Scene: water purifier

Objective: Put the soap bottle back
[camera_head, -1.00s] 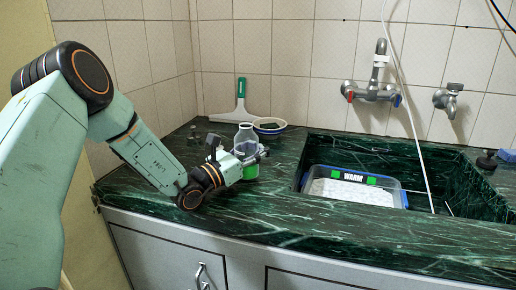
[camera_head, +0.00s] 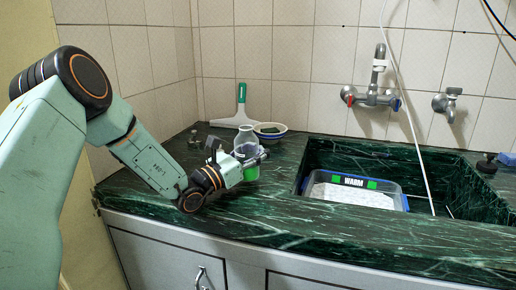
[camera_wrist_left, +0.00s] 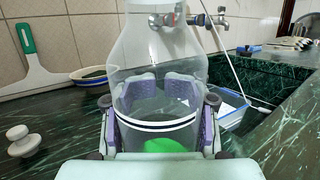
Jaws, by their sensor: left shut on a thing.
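The soap bottle (camera_head: 245,136) is clear, with a narrowing shoulder and green at its lower part. It stands upright at the left part of the green marble counter, beside the sink. My left gripper (camera_head: 249,158) is shut on it around the lower body. In the left wrist view the bottle (camera_wrist_left: 160,58) fills the middle, and the fingers of my left gripper (camera_wrist_left: 158,100) show on both sides and through the clear wall. I cannot tell whether its base touches the counter. My right gripper is not in view.
A bowl (camera_head: 270,128) with a dark green pad and a white-and-green squeegee (camera_head: 240,110) are behind the bottle at the wall. The sink (camera_head: 420,170) at right holds a tub labelled WARM (camera_head: 353,182). Taps (camera_head: 372,95) are on the wall. The counter (camera_head: 250,215) in front is clear.

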